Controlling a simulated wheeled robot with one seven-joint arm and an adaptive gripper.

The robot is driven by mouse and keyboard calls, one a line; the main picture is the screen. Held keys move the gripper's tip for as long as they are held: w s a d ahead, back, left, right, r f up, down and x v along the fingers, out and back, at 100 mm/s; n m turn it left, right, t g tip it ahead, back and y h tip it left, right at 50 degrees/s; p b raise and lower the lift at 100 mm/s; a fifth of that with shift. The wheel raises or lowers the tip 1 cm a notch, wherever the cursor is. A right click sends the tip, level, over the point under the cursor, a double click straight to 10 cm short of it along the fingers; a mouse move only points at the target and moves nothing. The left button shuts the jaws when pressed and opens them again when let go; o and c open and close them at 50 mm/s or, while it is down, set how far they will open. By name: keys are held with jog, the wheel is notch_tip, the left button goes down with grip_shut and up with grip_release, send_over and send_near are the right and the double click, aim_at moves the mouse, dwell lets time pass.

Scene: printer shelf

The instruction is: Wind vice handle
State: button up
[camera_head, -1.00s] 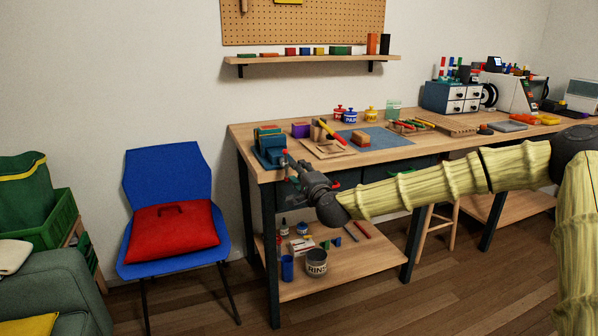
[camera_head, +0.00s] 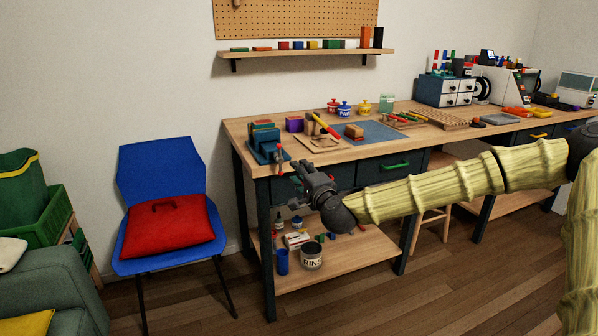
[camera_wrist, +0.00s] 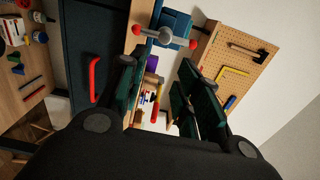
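The blue vice (camera_head: 264,136) is at the left front corner of the workbench. Its handle (camera_head: 280,158), a thin bar with red ends, hangs in front of the vice and looks roughly upright. In the wrist view the vice (camera_wrist: 177,25) is at the top, with the handle's grey hub (camera_wrist: 166,36) and bar crossing between two red balls. My gripper (camera_head: 305,172) is to the right of the handle and apart from it. In the wrist view my gripper (camera_wrist: 156,66) has its fingers spread with nothing between them. The handle appears beyond the fingertips.
A drawer with a green handle (camera_head: 396,166) is under the bench top (camera_head: 440,133). A wooden board with a red-and-yellow tool (camera_head: 322,124) is right of the vice. A blue chair (camera_head: 160,170) with a red cushion stands to the left. A lower shelf (camera_head: 340,266) holds cans and small items.

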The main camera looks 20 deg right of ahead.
jog(key=shift+s, duration=0.85)
jog(key=shift+s, duration=0.1)
jog(key=s, duration=1.1)
jog(key=shift+s+d, duration=0.25)
jog(key=shift+s, duration=0.15)
jog(key=shift+w, duration=0.1)
jog(key=n+p, duration=0.8)
jog(key=n, duration=1)
send_near(281, 157)
jog(key=shift+n, duration=0.3)
jog(key=shift+w+a, duration=0.2)
jog(key=shift+w, duration=5.2)
jog(key=shift+c, duration=0.5)
grip_shut()
